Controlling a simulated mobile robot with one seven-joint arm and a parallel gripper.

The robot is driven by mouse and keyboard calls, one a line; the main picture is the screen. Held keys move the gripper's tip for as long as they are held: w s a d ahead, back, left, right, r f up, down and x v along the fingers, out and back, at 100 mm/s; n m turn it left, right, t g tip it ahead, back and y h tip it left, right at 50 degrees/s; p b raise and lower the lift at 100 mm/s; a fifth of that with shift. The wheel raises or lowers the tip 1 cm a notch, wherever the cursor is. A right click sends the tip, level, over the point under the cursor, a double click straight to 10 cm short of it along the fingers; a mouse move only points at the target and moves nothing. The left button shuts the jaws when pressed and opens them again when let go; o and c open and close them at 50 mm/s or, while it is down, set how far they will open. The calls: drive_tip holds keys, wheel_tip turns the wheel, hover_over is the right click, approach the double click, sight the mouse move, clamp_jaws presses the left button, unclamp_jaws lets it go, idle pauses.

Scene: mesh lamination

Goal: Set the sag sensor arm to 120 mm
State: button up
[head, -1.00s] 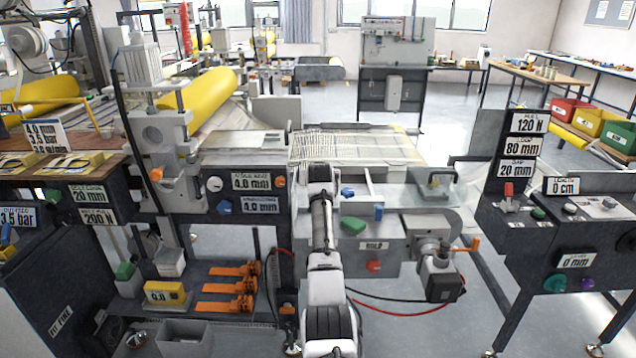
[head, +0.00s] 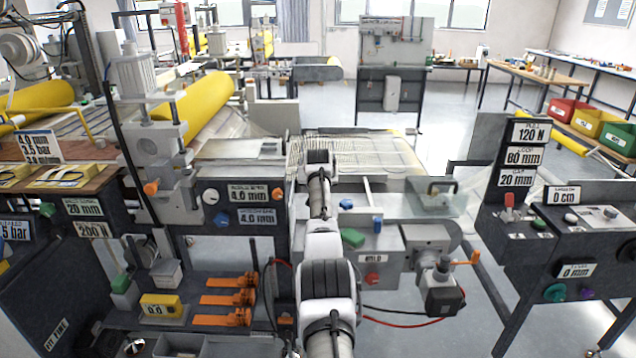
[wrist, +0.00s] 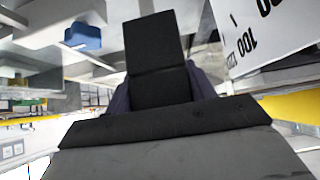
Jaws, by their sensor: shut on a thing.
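My gripper (wrist: 160,75) fills the middle of the wrist view as dark jaws, shut on the sag sensor arm, which the jaws almost wholly hide. A white scale plate (wrist: 262,38) with black numerals, "100" among them, stands to the right of the jaws. I cannot read where the sensor arm sits on the scale. In the head view my white arm reaches forward over the machine's middle and hides my jaws and the sensor arm. The mesh web (head: 375,155) lies flat beyond my wrist.
A blue knob (head: 346,204), a green knob (head: 352,237) and a red knob (head: 373,278) sit close right of my arm. A control desk (head: 590,225) stands at the right.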

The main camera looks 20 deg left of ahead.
drive_tip(key=shift+s+f, duration=0.15)
drive_tip(key=shift+f, duration=0.5)
drive_tip(key=o, duration=1.4)
drive_tip(key=shift+w, duration=0.2)
drive_tip(key=shift+r, duration=0.3)
drive_tip(key=shift+s+r, duration=0.1)
drive_tip(key=shift+s+d+r+b, duration=0.1)
drive_tip(key=shift+s+r+b, duration=0.3)
drive_tip(key=b+v, duration=0.4)
drive_tip(key=v, duration=0.8)
drive_tip(key=shift+s+d+r, duration=0.1)
drive_tip(key=shift+s, duration=0.1)
